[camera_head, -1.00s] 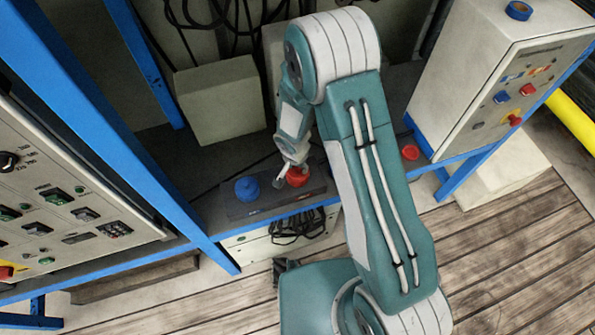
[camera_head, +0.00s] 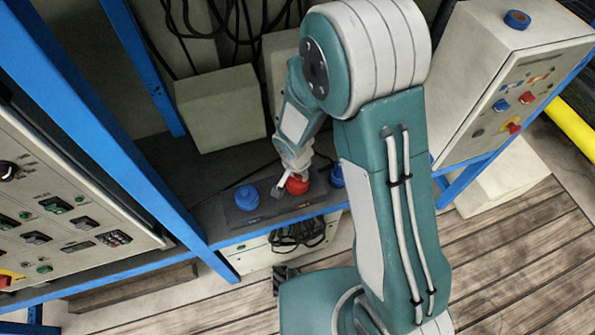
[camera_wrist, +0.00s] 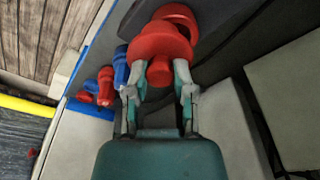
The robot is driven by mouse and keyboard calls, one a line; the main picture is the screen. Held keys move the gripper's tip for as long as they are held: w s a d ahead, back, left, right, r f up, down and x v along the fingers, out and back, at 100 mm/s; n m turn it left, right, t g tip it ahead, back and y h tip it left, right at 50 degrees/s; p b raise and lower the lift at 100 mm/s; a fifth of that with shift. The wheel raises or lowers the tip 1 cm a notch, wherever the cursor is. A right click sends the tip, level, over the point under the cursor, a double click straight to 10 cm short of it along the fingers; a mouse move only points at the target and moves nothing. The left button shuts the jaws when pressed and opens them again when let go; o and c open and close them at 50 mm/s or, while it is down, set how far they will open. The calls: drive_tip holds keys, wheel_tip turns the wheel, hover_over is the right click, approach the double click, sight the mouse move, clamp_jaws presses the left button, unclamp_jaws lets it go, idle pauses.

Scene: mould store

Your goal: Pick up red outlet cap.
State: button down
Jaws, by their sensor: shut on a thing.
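The red outlet cap (camera_head: 298,185) is at the dark block on the shelf in the head view, between two blue caps. In the wrist view the red cap (camera_wrist: 160,42) is large, with its round stem toward the camera. My gripper (camera_wrist: 159,90) has a finger on either side of that stem and is shut on it. In the head view my gripper (camera_head: 287,183) reaches down to the cap, and its fingers partly cover it. I cannot tell whether the cap has left the block.
A blue cap (camera_head: 246,197) stands left on the dark block (camera_head: 270,207), another blue cap (camera_head: 336,177) to the right, close to my arm. A beige box (camera_head: 218,108) stands behind. A control cabinet (camera_head: 470,75) is at right; a blue post (camera_head: 150,180) is at left.

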drive_tip(key=s+r, duration=0.5)
drive_tip(key=s, duration=0.4)
drive_tip(key=shift+s+d+r, duration=0.15)
drive_tip(key=shift+s+d, duration=0.05)
drive_tip(key=shift+s, duration=0.2)
